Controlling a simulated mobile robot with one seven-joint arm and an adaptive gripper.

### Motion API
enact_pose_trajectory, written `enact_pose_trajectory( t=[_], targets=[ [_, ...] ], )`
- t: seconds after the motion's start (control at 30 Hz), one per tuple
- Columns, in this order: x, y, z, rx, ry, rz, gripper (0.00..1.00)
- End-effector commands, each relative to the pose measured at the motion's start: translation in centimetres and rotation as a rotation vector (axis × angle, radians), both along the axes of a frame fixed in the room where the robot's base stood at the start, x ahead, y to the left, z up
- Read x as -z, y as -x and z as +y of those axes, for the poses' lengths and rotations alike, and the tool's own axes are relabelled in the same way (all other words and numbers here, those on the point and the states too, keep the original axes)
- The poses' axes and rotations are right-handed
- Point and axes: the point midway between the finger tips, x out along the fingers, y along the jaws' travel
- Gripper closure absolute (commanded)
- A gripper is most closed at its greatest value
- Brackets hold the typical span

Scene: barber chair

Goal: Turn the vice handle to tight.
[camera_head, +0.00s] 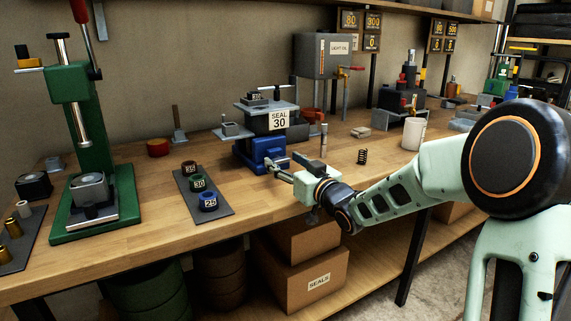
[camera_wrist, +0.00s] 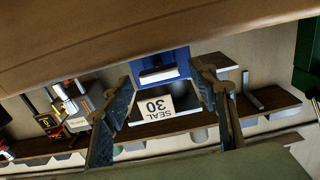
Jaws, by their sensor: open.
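The blue vice (camera_head: 262,152) stands at the front edge of the workbench, with a "SEAL 30" sign (camera_head: 279,120) above it. My gripper (camera_head: 279,167) is right in front of the vice, reaching in from the right. In the wrist view, which is upside down, my gripper (camera_wrist: 163,78) has its two fingers spread wide. The blue vice face (camera_wrist: 158,55) and a pale horizontal bar (camera_wrist: 159,75), which looks like the vice handle, show between them. I cannot tell whether a finger touches the bar. In the head view the handle is hard to separate from my fingers.
A green press (camera_head: 88,150) stands at the left. A dark mat (camera_head: 217,205) with several numbered rings lies left of the vice. A spring (camera_head: 362,157) and white cup (camera_head: 413,134) stand to the right. Cardboard boxes (camera_head: 290,280) sit under the bench.

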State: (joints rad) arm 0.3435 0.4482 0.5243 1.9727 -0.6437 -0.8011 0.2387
Motion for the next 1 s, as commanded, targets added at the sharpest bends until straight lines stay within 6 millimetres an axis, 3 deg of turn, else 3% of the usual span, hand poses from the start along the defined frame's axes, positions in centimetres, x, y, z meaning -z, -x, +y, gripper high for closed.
enact_pose_trajectory(
  t=[0.13,0.5,1.0],
  targets=[
    [-0.01,0.02,-0.01,0.0,0.0,0.0,0.47],
    [0.0,0.02,-0.04,0.0,0.0,0.0,0.88],
    [-0.31,-0.02,-0.12,0.0,-0.116,0.08,0.88]
  ],
)
